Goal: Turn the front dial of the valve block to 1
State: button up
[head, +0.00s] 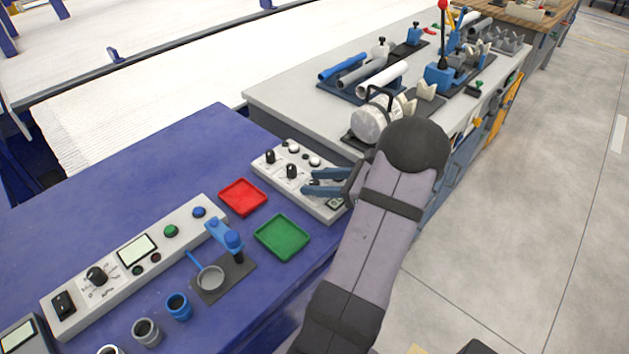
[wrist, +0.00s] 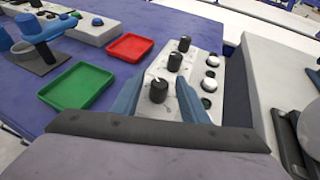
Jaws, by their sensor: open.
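The valve block (head: 278,178) is a pale box on the blue table, with black dials and white round knobs on its top. In the wrist view, the block (wrist: 148,127) carries a row of three black dials. The nearest dial (wrist: 158,90) has a white pointer mark and stands between the fingers of my gripper (wrist: 160,80). The middle dial (wrist: 175,62) and far dial (wrist: 185,44) are beyond the fingertips. In the head view, my gripper (head: 309,181) is open over the block's near end and hides the nearest dial. The scale numbers are too small to read.
A red tray (head: 242,197) and a green tray (head: 282,237) lie left of the block. A long control panel (head: 135,262) and a blue stand (head: 228,240) are farther left. A grey bench (head: 290,95) with pipes and fixtures rises close to the block's right side.

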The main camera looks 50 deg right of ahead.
jog(key=shift+w+a+f, duration=0.15)
jog(key=shift+w+f, duration=0.05)
jog(key=shift+w, duration=0.25)
grip_shut()
